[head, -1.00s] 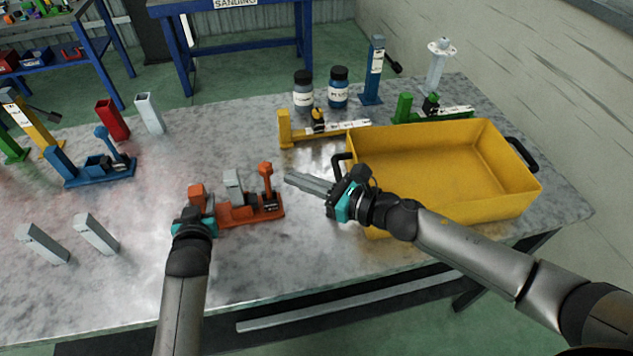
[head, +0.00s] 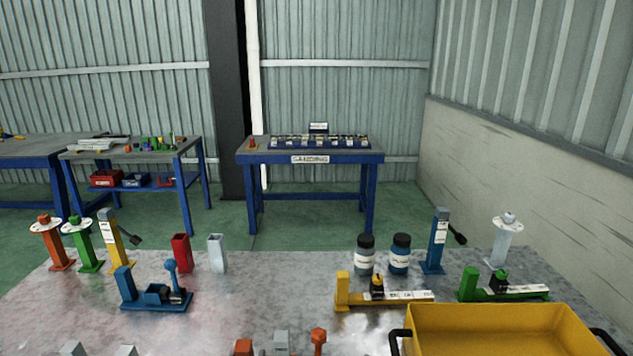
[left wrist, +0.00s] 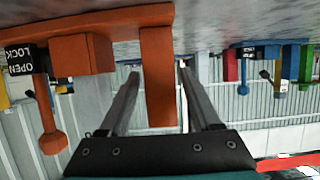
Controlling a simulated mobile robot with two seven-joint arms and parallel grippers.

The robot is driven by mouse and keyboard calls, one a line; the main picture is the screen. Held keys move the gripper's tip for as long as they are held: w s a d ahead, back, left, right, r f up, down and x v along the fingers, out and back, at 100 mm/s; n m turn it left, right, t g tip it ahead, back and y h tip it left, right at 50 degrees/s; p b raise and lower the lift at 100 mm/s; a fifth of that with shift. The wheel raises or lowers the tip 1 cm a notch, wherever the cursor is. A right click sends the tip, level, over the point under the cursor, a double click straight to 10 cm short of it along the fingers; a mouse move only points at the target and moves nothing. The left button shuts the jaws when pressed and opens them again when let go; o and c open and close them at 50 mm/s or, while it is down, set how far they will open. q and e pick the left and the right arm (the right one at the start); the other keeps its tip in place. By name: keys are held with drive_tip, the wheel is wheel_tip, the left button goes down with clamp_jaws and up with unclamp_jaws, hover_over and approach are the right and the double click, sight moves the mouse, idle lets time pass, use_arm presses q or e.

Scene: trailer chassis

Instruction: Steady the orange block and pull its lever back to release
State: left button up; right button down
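The orange block shows at the bottom edge of the head view: its orange post top (head: 243,348) and its lever knob (head: 318,336), with a grey piece between them. Its base is cut off there. In the left wrist view, which appears upside down, I see its post (left wrist: 158,85), a squarer orange body and the orange lever (left wrist: 50,120) beside a LOCK/OPEN label (left wrist: 17,62). My left gripper (left wrist: 158,75) has one finger on each side of the post, with narrow gaps showing; it looks open. My right gripper is out of view.
A blue lever fixture (head: 155,295) stands behind to the left. A yellow fixture (head: 385,298) and the yellow bin (head: 500,330) are on the right. Two bottles and grey and red holders stand farther back. The table's middle is clear.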

use_arm(q)
drive_tip(key=o, duration=0.4)
drive_tip(key=shift+c, duration=0.2)
drive_tip(key=p+v, duration=0.3)
drive_tip(key=shift+w+r, duration=0.15)
drive_tip(key=p+v, duration=0.3)
drive_tip(key=v, duration=0.2)
drive_tip(key=shift+p, duration=0.4)
drive_tip(key=shift+o, duration=0.8)
drive_tip(key=shift+s, duration=0.25)
